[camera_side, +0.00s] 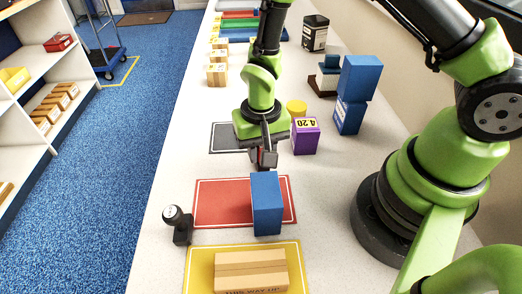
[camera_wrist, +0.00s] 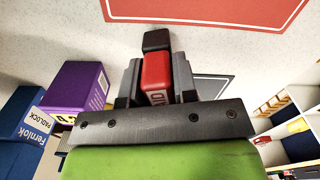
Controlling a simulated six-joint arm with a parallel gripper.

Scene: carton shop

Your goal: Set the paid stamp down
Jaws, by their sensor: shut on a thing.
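My gripper (camera_side: 264,150) is shut on the paid stamp, a red block with a black end (camera_wrist: 156,70). The red mat also fills the top of the wrist view (camera_wrist: 210,8).
A carton (camera_side: 250,272) lies on the yellow mat (camera_side: 203,265). A purple box (camera_side: 305,138) stands close right of my gripper, with stacked blue boxes (camera_side: 357,85) beyond. The red mat's left part is bare.

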